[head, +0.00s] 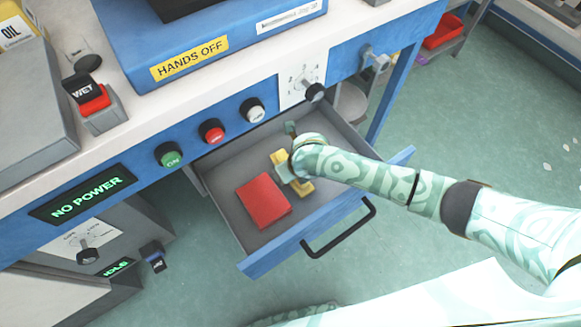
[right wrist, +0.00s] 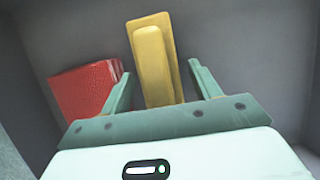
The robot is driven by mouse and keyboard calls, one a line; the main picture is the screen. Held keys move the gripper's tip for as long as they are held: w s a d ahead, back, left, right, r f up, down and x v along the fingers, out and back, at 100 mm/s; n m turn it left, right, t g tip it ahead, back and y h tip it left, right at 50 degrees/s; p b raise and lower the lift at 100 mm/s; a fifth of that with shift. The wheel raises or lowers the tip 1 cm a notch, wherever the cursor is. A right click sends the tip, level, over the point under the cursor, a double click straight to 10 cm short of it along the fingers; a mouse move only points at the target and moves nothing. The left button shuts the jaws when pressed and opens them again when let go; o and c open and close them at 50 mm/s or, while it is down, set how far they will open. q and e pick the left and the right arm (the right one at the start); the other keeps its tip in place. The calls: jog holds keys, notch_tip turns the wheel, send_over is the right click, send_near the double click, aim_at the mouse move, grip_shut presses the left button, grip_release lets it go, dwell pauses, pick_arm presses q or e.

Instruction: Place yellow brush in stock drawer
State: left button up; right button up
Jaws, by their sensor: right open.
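The stock drawer (head: 221,198) is pulled open under the blue and white bench. The yellow brush (head: 305,187) lies inside it, partly hidden by my right gripper and wrist in the head view. In the right wrist view the yellow brush (right wrist: 154,62) lies on the drawer floor, its near end between my right gripper's fingers (right wrist: 158,88). The fingers are apart, with a gap on each side of the brush. My right gripper (head: 284,158) reaches down into the drawer. My left gripper is not in view.
A red block (head: 263,201) lies in the drawer beside the brush, and it also shows in the right wrist view (right wrist: 84,90). The drawer's black handle (head: 340,228) faces front. Buttons (head: 211,131) and a dial (head: 315,92) stick out above the drawer.

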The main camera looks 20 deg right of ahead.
jog(key=shift+r, duration=0.2)
jog(key=p+v, duration=0.1)
jog(key=v, duration=0.1)
jog(key=p+v, duration=0.2)
jog(key=v, duration=0.1)
jog(key=p+v, duration=0.2)
jog(key=shift+w+r, duration=0.2)
jog(key=shift+r, duration=0.1)
jog(key=p+v, duration=0.2)
jog(key=v, duration=0.2)
jog(key=shift+s, duration=0.1)
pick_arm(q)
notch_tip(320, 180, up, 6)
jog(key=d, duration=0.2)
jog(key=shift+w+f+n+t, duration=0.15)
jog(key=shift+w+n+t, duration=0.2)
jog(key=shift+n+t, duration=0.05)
pick_arm(e)
jog(key=shift+s+r, duration=0.1)
jog(key=shift+s, duration=0.15)
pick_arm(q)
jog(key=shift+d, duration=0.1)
